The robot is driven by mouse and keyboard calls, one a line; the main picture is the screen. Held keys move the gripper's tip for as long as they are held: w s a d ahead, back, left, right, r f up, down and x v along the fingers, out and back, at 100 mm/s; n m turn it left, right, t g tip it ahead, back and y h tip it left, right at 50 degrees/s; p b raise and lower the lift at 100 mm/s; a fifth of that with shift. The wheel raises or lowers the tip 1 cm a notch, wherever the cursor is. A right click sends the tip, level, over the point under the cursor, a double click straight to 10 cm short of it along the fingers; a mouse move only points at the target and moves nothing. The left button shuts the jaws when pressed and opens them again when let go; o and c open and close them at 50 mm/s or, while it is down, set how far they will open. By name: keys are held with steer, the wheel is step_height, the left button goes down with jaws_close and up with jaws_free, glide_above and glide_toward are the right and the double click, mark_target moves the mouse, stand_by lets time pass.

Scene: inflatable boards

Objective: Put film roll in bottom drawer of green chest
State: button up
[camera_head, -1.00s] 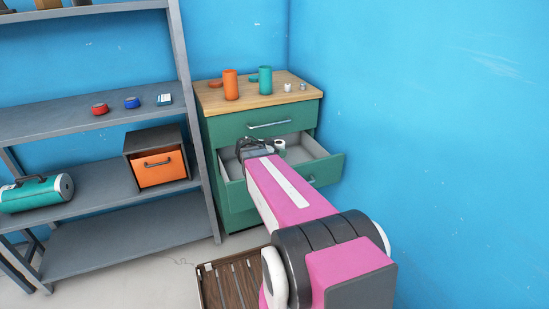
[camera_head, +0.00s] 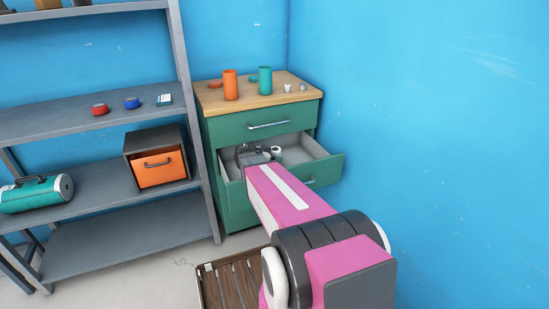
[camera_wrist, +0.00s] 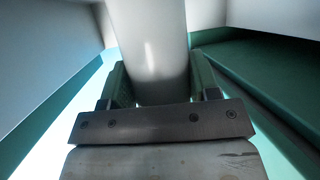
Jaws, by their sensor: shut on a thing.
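The green chest (camera_head: 222,133) stands in the corner under a wooden top. Its upper drawer is closed, and the drawer below it is pulled out, with a grey interior (camera_head: 316,147). My gripper (camera_wrist: 160,84) is shut on the pale film roll (camera_wrist: 150,38), which lies between its two fingers in the wrist view. In the head view, my gripper (camera_head: 256,155) is inside the open drawer's space, with the white end of the roll (camera_head: 276,151) just right of it. My arm hides part of the drawer front. I cannot tell whether the roll touches the drawer floor.
An orange cup (camera_head: 230,85), a teal cup (camera_head: 265,80) and small items stand on the chest top. A grey shelf (camera_head: 115,235) at the left holds an orange-drawer box (camera_head: 160,168) and a teal cylinder (camera_head: 37,193). The blue wall (camera_head: 430,120) closes off the right side.

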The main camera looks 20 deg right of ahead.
steer(key=shift+f, duration=0.6)
steer(key=o, duration=1)
steer(key=shift+r, duration=0.1)
steer(key=shift+r, duration=0.3)
steer(key=v, duration=0.7)
steer(key=shift+a+r, duration=0.2)
steer(key=shift+r, duration=0.15)
